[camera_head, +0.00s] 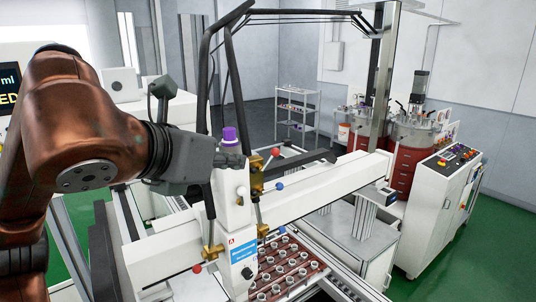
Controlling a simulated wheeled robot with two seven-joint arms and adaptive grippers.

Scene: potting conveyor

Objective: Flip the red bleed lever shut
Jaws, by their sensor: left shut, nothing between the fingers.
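My left gripper (232,161) reaches in from the left and is shut and empty. Its fingertips are beside the upper part of the white dispensing head (238,215), just below a purple cap (229,134). A red-knobbed lever (275,152) sticks up from the brass valve block at the upper right of the head, a little right of the fingertips; I cannot tell whether they touch. A second red knob (197,268) is on a rod by the lower brass fitting at left. I cannot tell which red one is the bleed lever. My right gripper is not in view.
Below is a red-brown tray (290,274) of several small cups. Black hoses (204,80) arch over the head. Mixing tanks (415,133) stand at the back right.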

